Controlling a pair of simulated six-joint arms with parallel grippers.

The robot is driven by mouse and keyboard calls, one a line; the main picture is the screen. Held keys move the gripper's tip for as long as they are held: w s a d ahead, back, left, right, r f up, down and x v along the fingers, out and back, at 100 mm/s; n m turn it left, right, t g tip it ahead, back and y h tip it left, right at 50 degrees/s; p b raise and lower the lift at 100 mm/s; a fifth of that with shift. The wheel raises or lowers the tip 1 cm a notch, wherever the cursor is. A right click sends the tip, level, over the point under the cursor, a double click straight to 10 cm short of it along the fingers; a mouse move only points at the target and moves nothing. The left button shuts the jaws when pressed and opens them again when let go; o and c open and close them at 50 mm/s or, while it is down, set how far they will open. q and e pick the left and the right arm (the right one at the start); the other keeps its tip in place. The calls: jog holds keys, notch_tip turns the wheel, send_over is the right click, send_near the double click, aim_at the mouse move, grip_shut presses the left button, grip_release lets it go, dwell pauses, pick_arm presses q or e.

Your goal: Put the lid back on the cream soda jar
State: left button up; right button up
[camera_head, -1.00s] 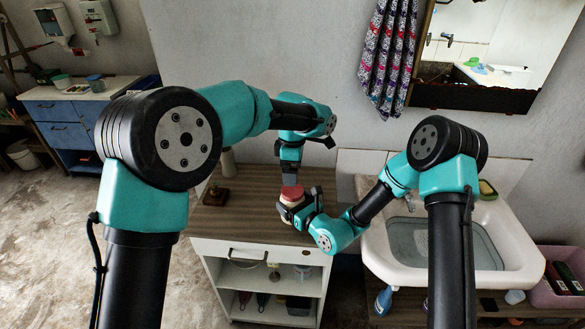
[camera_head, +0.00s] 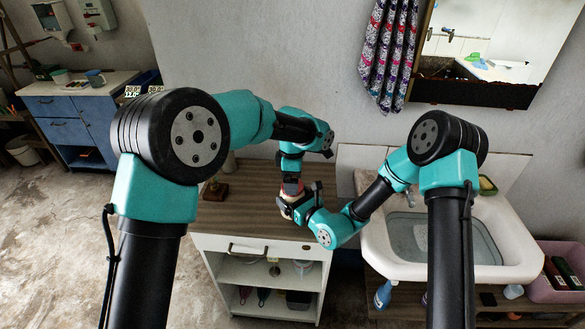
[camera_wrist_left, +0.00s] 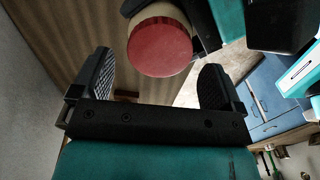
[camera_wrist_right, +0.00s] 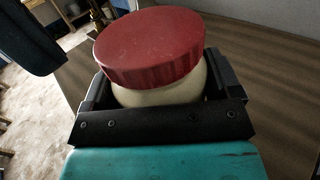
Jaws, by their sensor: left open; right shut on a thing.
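The cream-coloured jar (camera_wrist_right: 165,95) is held over the wooden counter. Its red lid (camera_wrist_right: 150,45) rests on top of it, also seen from above in the left wrist view (camera_wrist_left: 160,47). I cannot tell whether the lid is fully seated or threaded. My right gripper (camera_wrist_right: 158,88) is shut around the jar's body, below the lid. My left gripper (camera_wrist_left: 158,68) is open, pointing down just above the lid, with its fingers apart on either side and no clear contact. In the head view the jar (camera_head: 285,206) is partly hidden by both grippers.
The wooden counter (camera_head: 240,215) tops a white cabinet. A small brown object (camera_head: 215,190) stands at its back left. The white washbasin (camera_head: 490,260) is on the right. The counter's front left is clear.

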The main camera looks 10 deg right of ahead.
pick_arm(q)
jog(key=shift+f, duration=1.3)
